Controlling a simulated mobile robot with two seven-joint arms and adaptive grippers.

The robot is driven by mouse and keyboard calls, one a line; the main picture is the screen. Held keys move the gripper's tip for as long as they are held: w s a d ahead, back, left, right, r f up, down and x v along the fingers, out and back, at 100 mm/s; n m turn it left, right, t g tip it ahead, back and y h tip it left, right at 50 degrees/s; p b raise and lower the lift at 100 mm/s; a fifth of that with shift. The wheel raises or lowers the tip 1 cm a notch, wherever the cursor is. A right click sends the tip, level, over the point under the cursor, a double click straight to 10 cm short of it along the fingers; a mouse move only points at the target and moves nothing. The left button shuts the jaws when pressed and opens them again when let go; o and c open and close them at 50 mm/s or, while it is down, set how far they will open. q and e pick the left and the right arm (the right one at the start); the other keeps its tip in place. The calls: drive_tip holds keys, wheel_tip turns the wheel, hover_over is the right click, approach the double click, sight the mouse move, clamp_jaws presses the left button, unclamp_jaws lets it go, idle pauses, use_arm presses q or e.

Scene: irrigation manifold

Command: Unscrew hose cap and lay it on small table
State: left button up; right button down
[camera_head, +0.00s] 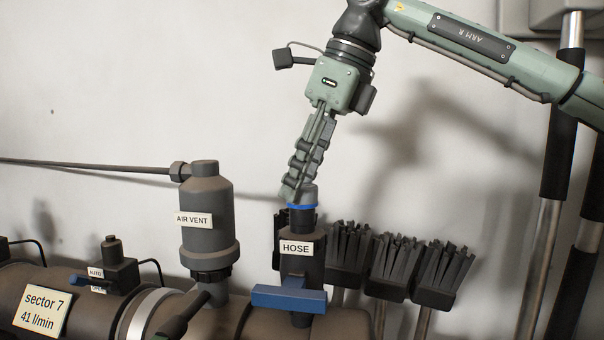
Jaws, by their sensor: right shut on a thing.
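The hose outlet (301,262) stands upright on the brown pipe and carries a white "HOSE" label. My right gripper (292,194) comes down from above, tilted, and is shut on the cap, which still sits on the outlet. The fingers hide part of the cap's left side. My left gripper is not in view. The small table is not in view.
A blue lever (289,298) sits below the hose label. The air vent (207,220) rises to the left with a thin line running left. Several dark brushes (394,268) stand close on the right. The wall above is bare.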

drive_tip(key=shift+s+a+f, duration=0.1)
drive_tip(key=shift+s+a, duration=0.1)
drive_tip(key=shift+s, duration=0.1)
drive_tip(key=shift+n+p, duration=0.5)
drive_tip(key=shift+p, duration=0.15)
drive_tip(key=shift+n+g+p, duration=0.5)
drive_tip(key=shift+n+p, duration=0.2)
drive_tip(key=shift+p, duration=0.3)
drive_tip(key=shift+n, duration=0.4)
drive_tip(key=shift+f+n+g, duration=0.1)
drive_tip(key=shift+n+g, duration=0.3)
drive_tip(key=shift+n, duration=0.4)
drive_tip(key=n+g, duration=0.1)
drive_tip(key=n, duration=0.3)
drive_tip(key=shift+d+n+g, duration=0.1)
drive_tip(key=shift+n+g, duration=0.2)
drive_tip(key=shift+g, duration=0.1)
